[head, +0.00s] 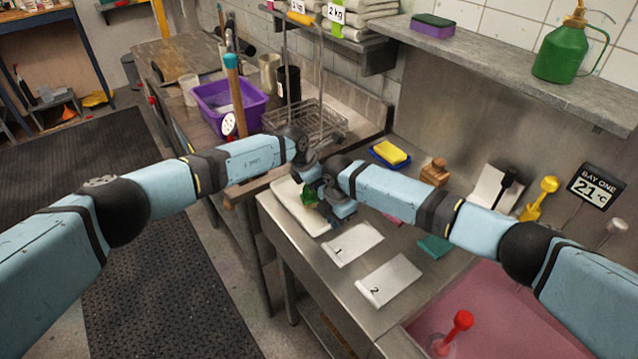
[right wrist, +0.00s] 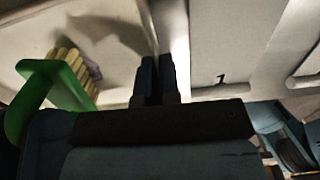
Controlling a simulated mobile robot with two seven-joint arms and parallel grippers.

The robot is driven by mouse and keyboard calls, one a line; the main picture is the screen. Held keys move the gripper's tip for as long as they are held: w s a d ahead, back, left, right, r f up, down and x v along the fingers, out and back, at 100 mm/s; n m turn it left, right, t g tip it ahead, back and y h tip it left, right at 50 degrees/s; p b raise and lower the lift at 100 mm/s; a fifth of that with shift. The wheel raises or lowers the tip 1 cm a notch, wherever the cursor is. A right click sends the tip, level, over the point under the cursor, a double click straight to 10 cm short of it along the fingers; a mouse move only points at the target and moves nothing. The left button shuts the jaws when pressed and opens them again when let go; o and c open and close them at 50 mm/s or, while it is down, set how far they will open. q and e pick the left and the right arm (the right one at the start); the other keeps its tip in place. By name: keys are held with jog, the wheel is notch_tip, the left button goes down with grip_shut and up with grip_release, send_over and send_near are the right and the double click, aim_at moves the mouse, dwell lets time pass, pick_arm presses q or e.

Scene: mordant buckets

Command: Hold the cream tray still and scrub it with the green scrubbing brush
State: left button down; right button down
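The cream tray (head: 286,193) lies on the steel worktop, partly hidden by my arms; it also shows in the right wrist view (right wrist: 105,15), with a purple mark. The green scrubbing brush (head: 308,197) is over the tray. In the right wrist view its green body (right wrist: 60,88) and pale bristles (right wrist: 68,62) show left of my right fingers. My right gripper (right wrist: 157,78) is at the tray's edge, its fingers close together with the rim running between them. My left gripper (head: 311,176) is above the tray near the brush; its fingers and any grip are hidden.
White sheets marked 1 (head: 352,245) and 2 (head: 389,280) lie in front of the tray. A teal cloth (head: 434,246) and a pink sink (head: 490,300) are to the right. A wire rack (head: 305,122) is at back left.

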pick_arm(q)
jog(key=shift+s+d, duration=0.2)
pick_arm(e)
jog(key=shift+a+r, duration=0.3)
jog(key=shift+r, duration=0.05)
pick_arm(q)
jog(key=shift+w+a+r, duration=0.1)
jog(key=shift+a+r, duration=0.05)
jog(key=shift+r, duration=1.35)
jog(key=shift+w+a+r, duration=0.1)
jog(key=shift+r, duration=1.4)
pick_arm(e)
jog(key=shift+d+f, duration=0.25)
jog(key=shift+f, duration=0.05)
pick_arm(q)
jog(key=shift+r, duration=1.55)
pick_arm(e)
jog(key=c, duration=1.3)
grip_release()
jog(key=shift+o, duration=0.2)
notch_tip(320, 180, up, 8)
jog(key=shift+f, duration=0.25)
